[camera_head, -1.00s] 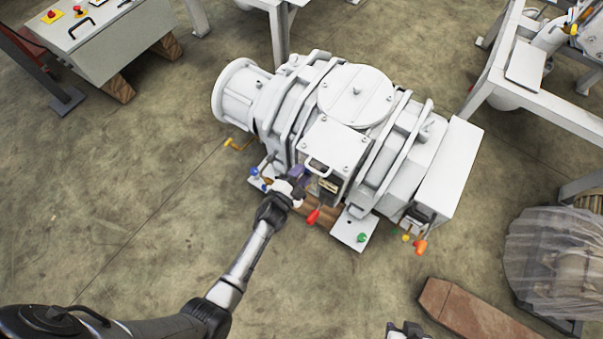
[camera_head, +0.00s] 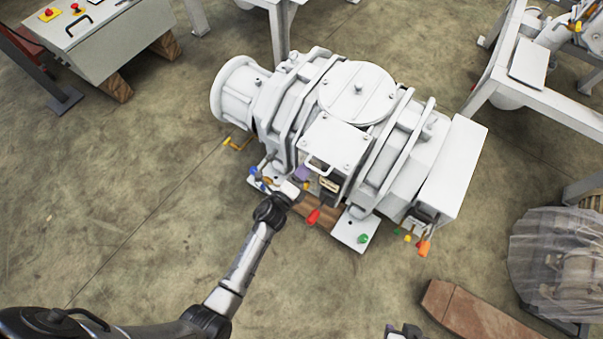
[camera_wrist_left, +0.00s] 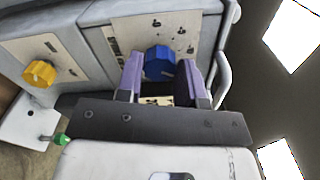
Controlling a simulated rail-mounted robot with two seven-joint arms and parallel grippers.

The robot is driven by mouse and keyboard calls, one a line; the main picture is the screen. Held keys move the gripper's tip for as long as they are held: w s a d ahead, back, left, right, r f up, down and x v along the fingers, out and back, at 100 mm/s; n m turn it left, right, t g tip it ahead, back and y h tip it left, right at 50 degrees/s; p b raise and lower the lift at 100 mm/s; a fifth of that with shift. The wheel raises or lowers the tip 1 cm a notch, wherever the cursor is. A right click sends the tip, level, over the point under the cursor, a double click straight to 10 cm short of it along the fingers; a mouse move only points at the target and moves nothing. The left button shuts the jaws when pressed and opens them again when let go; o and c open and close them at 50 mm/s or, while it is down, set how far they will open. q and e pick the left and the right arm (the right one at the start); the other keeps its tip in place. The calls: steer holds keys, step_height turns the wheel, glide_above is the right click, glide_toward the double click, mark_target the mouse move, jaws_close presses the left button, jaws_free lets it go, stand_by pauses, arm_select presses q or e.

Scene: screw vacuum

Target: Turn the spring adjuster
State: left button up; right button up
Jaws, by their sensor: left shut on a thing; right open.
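The white vacuum machine (camera_head: 357,95) stands in the middle of the head view. In the left wrist view a blue faceted knob (camera_wrist_left: 160,63) sits on its pale panel (camera_wrist_left: 150,32). My left gripper (camera_wrist_left: 162,75) has its two purple fingers on either side of this knob and is shut on it. In the head view my left gripper (camera_head: 302,174) is at the machine's near side, and the knob is hidden there. My right gripper (camera_head: 405,331) shows only in part at the bottom edge, well away from the machine; it is open.
A yellow knob (camera_wrist_left: 39,73) sits on the neighbouring panel. A wooden beam (camera_head: 475,315) and a wrapped object (camera_head: 555,260) lie at the lower right. Floor at left is clear.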

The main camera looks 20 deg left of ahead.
arm_select(q)
steer(key=shift+m+b, duration=2.2)
steer(key=shift+m, duration=3.8)
steer(key=o, duration=0.9)
